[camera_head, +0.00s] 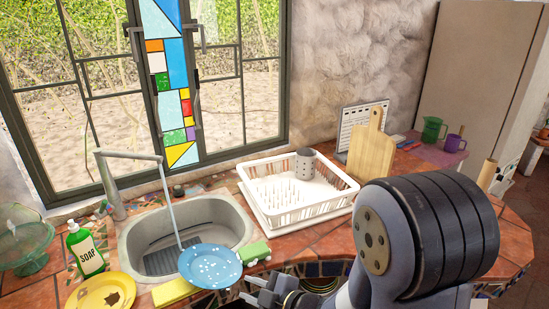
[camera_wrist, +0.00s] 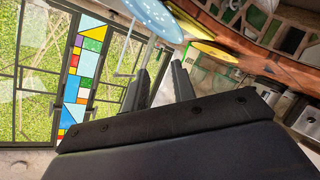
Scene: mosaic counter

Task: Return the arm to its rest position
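My gripper (camera_head: 247,287) is at the front edge of the counter, low in the head view, with my arm reaching in from the right. In the wrist view its two fingers (camera_wrist: 161,70) stand apart with nothing between them. A blue speckled plate (camera_head: 210,265) is at the sink's front edge, left of my gripper and apart from it. The plate also shows beyond the fingertips in the wrist view (camera_wrist: 155,18).
Water runs from the tap (camera_head: 130,154) towards the plate at the sink (camera_head: 142,240). A yellow dirty plate (camera_head: 85,294), soap bottle (camera_head: 84,250) and glass stand (camera_head: 25,238) are left. A white dish rack (camera_head: 330,208), cutting board (camera_head: 371,150) and cups (camera_head: 432,130) stand behind my arm.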

